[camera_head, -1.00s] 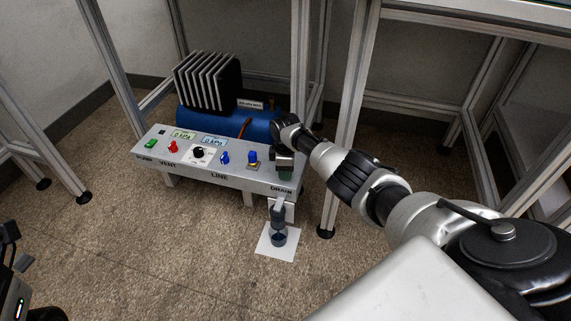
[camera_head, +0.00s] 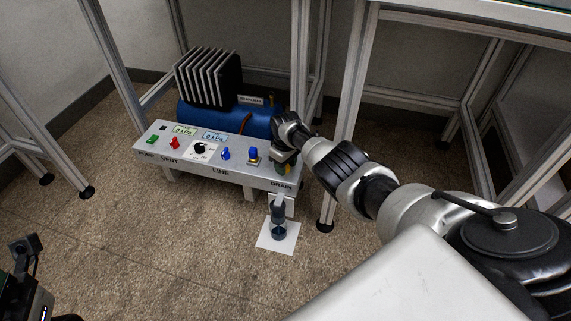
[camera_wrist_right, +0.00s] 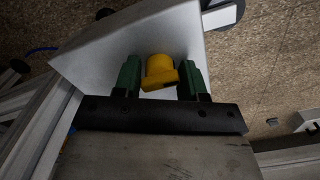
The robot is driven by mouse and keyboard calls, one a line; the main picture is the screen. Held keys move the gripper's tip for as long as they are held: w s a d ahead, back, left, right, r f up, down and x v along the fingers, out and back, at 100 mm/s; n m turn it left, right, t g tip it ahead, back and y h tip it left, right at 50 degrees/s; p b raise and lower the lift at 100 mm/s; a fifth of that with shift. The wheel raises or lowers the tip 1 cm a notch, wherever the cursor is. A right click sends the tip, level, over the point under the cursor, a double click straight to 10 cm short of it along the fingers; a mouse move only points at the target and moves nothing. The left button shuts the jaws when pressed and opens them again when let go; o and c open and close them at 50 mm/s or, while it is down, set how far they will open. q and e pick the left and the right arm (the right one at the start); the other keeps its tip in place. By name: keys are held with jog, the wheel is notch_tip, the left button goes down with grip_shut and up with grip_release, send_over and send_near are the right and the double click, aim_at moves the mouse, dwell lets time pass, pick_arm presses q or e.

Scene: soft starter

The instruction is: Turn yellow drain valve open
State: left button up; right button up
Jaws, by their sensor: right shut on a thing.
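The yellow drain valve (camera_wrist_right: 160,72) is on the right end of the grey control panel (camera_head: 215,165), above the DRAIN label. In the right wrist view the yellow knob sits between the green finger pads of my right gripper (camera_wrist_right: 159,78). My right gripper (camera_head: 285,163) is shut on it and mostly hides it in the head view.
The panel carries a green switch (camera_head: 152,139), a red knob (camera_head: 175,143), a black dial (camera_head: 200,149) and blue knobs (camera_head: 226,154). A blue tank (camera_head: 205,117) stands behind. A dark cup (camera_head: 279,225) sits on a white sheet (camera_head: 265,239) below the drain. Table legs (camera_head: 345,125) stand close to my right arm.

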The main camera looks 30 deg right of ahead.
dwell(0.4)
jog(key=o, duration=0.7)
jog(key=shift+o, duration=0.2)
jog(key=shift+r, duration=0.15)
